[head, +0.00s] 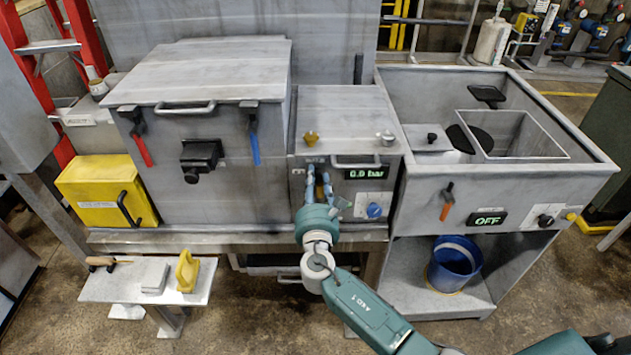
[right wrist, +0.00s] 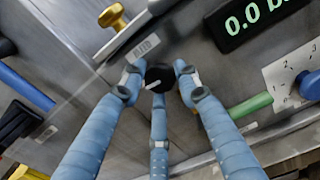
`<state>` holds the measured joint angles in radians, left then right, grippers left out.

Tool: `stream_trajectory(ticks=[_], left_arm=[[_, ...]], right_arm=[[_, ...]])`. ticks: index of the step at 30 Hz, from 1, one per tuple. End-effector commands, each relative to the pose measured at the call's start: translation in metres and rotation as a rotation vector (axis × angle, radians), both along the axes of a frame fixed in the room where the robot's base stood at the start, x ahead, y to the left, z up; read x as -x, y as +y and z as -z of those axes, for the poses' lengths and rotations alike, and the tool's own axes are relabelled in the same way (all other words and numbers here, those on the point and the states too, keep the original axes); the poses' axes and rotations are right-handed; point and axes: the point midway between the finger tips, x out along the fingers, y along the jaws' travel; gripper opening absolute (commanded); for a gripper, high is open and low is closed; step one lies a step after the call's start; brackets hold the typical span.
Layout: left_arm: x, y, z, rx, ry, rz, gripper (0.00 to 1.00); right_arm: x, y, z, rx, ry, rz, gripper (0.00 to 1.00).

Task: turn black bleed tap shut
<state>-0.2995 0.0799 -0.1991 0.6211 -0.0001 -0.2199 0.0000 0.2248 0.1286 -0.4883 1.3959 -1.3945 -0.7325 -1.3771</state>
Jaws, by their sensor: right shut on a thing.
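The black bleed tap (right wrist: 160,76) is a round black knob with a pale mark on its face, on the front of the grey middle cabinet (head: 345,107). My right gripper (right wrist: 158,80) has its blue fingers around the knob and is shut on it. In the head view my right gripper (head: 318,172) reaches up to the cabinet front, left of the 0.0 bar display (head: 366,173), and hides the tap. The display also shows in the right wrist view (right wrist: 255,15). My left gripper is not in view.
A green handle (right wrist: 250,105) and a blue numbered dial (head: 374,210) are close right of the fingers. A yellow knob (head: 311,139) is above. A red-handled lever (head: 140,140) and a blue-handled lever (head: 254,140) hang on the left cabinet. A sink unit (head: 480,190) stands right.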

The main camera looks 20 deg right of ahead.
Motion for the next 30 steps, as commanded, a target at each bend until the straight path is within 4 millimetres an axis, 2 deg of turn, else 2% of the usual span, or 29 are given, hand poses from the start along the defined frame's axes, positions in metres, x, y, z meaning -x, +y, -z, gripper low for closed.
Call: stream_trajectory(ticks=[1, 16, 30], left_arm=[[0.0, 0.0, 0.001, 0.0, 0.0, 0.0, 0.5], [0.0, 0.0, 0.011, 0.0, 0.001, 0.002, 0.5], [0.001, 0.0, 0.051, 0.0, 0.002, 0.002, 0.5]], right_arm=[[0.001, 0.001, 0.005, -0.003, 0.007, -0.001, 0.06], [0.002, 0.001, 0.009, -0.084, -0.013, -0.001, 0.06], [0.002, 0.003, 0.013, -0.466, -0.12, -0.002, 0.06]])
